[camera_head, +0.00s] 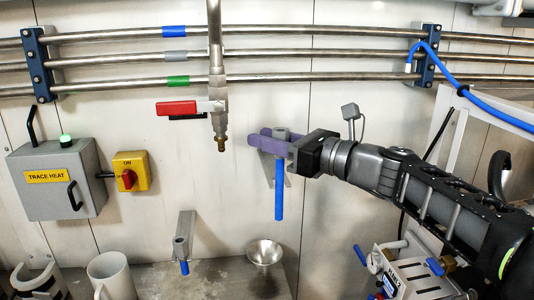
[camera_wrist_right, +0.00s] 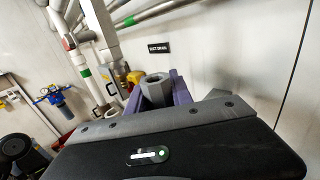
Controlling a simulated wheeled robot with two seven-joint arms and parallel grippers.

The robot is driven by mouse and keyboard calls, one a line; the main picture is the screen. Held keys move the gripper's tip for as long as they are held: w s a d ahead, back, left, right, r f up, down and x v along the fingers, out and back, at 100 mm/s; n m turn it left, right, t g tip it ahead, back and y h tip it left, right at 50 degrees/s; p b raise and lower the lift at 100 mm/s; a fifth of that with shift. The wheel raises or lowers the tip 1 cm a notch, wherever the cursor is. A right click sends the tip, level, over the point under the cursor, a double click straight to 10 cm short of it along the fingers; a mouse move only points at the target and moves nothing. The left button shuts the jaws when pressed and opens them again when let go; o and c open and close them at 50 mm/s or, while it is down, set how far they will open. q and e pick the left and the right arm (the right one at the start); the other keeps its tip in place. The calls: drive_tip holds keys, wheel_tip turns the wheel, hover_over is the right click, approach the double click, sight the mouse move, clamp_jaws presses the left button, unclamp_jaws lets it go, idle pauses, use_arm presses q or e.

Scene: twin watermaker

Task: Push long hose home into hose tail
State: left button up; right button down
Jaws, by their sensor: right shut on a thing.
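The long hose is a blue tube (camera_head: 279,203) hanging upright, with a grey hex collar (camera_head: 281,133) at its top. My right gripper (camera_head: 270,143) has purple fingers shut around the collar. In the right wrist view the collar (camera_wrist_right: 157,90) sits between the fingers with its open end showing. The hose tail (camera_head: 221,145) is a brass tip pointing down under the valve with the red handle (camera_head: 176,108). The collar is to the right of the tail, apart from it, at about the same height in the picture. My left gripper is not in view.
A grey wall bracket (camera_head: 267,170) is behind the hose. Another bracket (camera_head: 185,230) holds a short blue piece (camera_head: 184,267). A metal funnel (camera_head: 264,253) and a white mug (camera_head: 112,276) stand below. The trace heat box (camera_head: 55,180) is at left.

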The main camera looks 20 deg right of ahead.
drive_tip(key=s+a+b, duration=0.1)
drive_tip(key=s+a, duration=0.1)
drive_tip(key=s, duration=0.7)
drive_tip(key=s+a+b, duration=0.1)
drive_tip(key=s+a, duration=0.1)
drive_tip(key=s, duration=0.7)
drive_tip(key=shift+a, duration=0.35)
drive_tip(key=shift+s+f, duration=0.1)
wheel_tip(320, 180, down, 10)
drive_tip(key=b, duration=0.8)
drive_tip(key=w+a+m+t+h+b, duration=0.1)
drive_tip(key=w+a+m+h, duration=0.1)
drive_tip(key=w, duration=0.9)
drive_tip(key=w+a+r+m+t+h+b, duration=0.1)
drive_tip(key=w+a+m+h, duration=0.1)
drive_tip(key=w+m+h, duration=0.2)
drive_tip(key=w+h, duration=0.3)
drive_tip(key=w, duration=0.4)
drive_tip(key=shift+w+r, duration=0.15)
drive_tip(key=shift+w, duration=0.15)
